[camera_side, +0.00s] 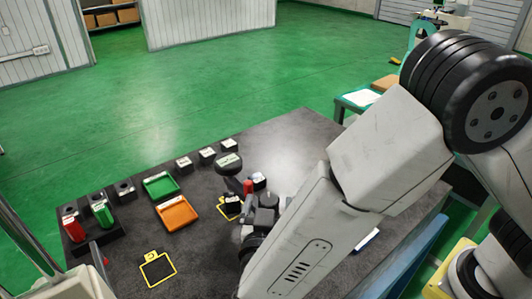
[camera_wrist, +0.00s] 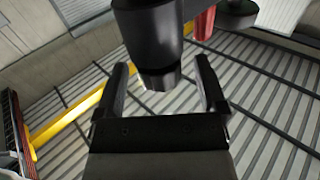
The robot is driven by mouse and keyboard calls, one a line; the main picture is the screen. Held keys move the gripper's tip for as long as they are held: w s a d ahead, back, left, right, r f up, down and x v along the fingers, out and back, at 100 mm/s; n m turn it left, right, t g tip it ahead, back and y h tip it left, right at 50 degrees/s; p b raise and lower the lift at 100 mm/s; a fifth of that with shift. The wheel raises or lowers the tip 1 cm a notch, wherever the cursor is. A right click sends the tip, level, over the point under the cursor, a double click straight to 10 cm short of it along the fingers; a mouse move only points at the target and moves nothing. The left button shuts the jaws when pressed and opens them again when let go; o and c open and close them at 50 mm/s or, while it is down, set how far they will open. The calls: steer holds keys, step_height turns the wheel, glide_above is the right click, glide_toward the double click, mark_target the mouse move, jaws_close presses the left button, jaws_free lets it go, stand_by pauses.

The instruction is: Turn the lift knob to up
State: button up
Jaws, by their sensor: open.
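My gripper (camera_wrist: 165,66) is open in the wrist view, one dark finger on each side. A black, stepped cylindrical part (camera_wrist: 155,40) hangs from the top of that view, its lower end lined up between the fingers. I cannot tell whether it is the lift knob or whether the fingers touch it. A red part (camera_wrist: 204,22) and a dark round part (camera_wrist: 236,12) show behind it. In the side view my gripper (camera_side: 252,208) is low over the dark table, beside an upright red part (camera_side: 248,187). My arm hides much of this area, and no lift knob label is readable.
The dark table (camera_side: 285,135) carries a green tray (camera_side: 160,185), an orange tray (camera_side: 177,213) and several small labelled blocks. A rack at left holds a red bottle (camera_side: 73,228) and a green bottle (camera_side: 102,212). A dark labelled disc (camera_side: 228,163) stands near the gripper. The far table corner is clear.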

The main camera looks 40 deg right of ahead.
steer(key=shift+w+d, duration=0.5)
jaws_close()
steer(key=shift+n+t+y, duration=0.3)
steer(key=shift+y, duration=0.1)
steer(key=shift+n+t+y, duration=1)
steer(key=shift+n+y, duration=0.3)
steer(key=shift+y, duration=0.45)
steer(key=shift+n+t+y, duration=1)
steer(key=shift+n+y, duration=0.3)
steer(key=shift+y, duration=0.75)
jaws_free()
steer(key=shift+a, duration=0.1)
